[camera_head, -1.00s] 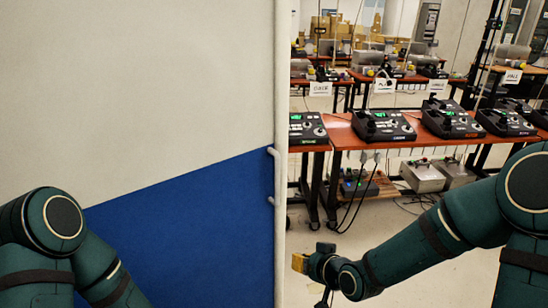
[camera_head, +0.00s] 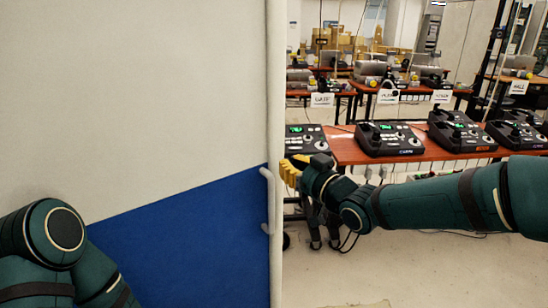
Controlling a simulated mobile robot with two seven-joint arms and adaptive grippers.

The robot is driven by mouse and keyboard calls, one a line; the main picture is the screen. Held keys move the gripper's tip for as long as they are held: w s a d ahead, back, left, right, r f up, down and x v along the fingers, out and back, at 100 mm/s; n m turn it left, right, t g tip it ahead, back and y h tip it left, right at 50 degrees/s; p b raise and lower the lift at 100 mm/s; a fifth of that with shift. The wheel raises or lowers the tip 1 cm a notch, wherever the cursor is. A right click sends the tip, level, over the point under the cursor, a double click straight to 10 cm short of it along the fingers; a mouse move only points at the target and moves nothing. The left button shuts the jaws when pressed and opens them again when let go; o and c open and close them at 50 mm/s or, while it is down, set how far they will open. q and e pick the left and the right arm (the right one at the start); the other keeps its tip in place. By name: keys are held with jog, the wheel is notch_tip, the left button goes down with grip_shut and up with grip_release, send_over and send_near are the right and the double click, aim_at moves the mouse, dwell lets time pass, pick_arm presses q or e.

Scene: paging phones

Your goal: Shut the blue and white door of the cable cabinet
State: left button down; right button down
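The blue and white cabinet door (camera_head: 150,110) fills the left half of the view, white above and blue below. A pale bar handle (camera_head: 268,200) sits close to its right edge. My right gripper (camera_head: 292,172) reaches in from the right, its yellow fingertips just right of the door edge at about the height of the handle's top. I cannot tell whether it touches the door, or how far its fingers are apart. My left arm shows at the lower left in front of the door; its gripper is out of view. The rest of the cabinet is not seen.
A red-topped table (camera_head: 350,148) with several black paging phones (camera_head: 388,137) stands behind my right arm. More tables with phones and labels stand farther back, with cardboard boxes (camera_head: 345,45) behind. Pale floor (camera_head: 430,265) is open at the lower right.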

aim_at(270, 152)
jog(key=x, duration=0.6)
jog(key=shift+w+a, duration=0.15)
jog(key=shift+w, duration=0.15)
